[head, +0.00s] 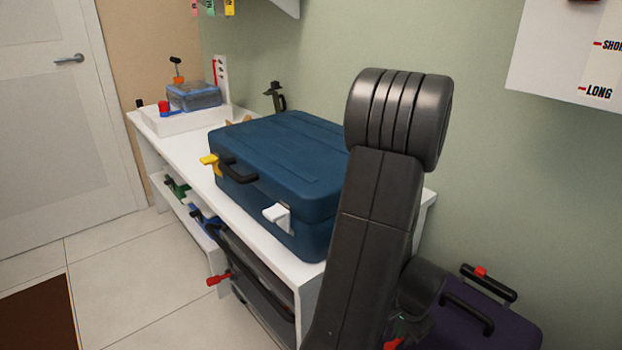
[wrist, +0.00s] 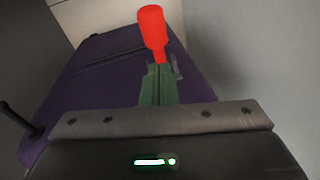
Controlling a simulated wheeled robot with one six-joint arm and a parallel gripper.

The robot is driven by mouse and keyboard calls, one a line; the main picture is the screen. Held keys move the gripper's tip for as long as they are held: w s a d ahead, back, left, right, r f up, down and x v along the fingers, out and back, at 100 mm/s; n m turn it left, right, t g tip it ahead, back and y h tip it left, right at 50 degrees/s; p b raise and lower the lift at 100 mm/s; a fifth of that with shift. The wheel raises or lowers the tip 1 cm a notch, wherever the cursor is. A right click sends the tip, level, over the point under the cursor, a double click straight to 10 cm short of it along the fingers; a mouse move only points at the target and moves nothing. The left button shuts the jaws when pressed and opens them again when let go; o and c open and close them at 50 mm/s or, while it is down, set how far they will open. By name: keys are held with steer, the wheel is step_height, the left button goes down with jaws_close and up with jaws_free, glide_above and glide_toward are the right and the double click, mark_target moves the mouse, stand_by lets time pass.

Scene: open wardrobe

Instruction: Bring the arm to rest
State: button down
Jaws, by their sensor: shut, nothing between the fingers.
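My gripper (wrist: 159,84) shows in the wrist view as two dark greenish fingers, shut and empty. It points at the purple suitcase (wrist: 105,75). A red latch-like piece (wrist: 152,28) appears just beyond the fingertips; I cannot tell whether they touch it. In the head view my dark arm stands upright in front of the white bench and bends down at the right. The purple suitcase (head: 505,328) stands at the lower right beside my wrist, with a dark handle and a red piece on top.
A closed blue suitcase (head: 275,165) with one yellow and one white latch lies on the white bench (head: 175,153). A blue box (head: 193,96) sits in a white tray farther back. A wall board (head: 570,60) hangs upper right. Open tiled floor (head: 140,265) lies left.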

steer(key=shift+w+d+r+g+y+p, duration=0.65)
steer(key=shift+w+d+g+y+p, duration=0.25)
steer(key=shift+p, duration=0.25)
steer(key=shift+w+d+r+g+y+p, duration=0.6)
steer(key=shift+d+g+y+p, duration=0.1)
steer(key=shift+d+y+p, duration=0.35)
steer(key=shift+s+a, duration=0.1)
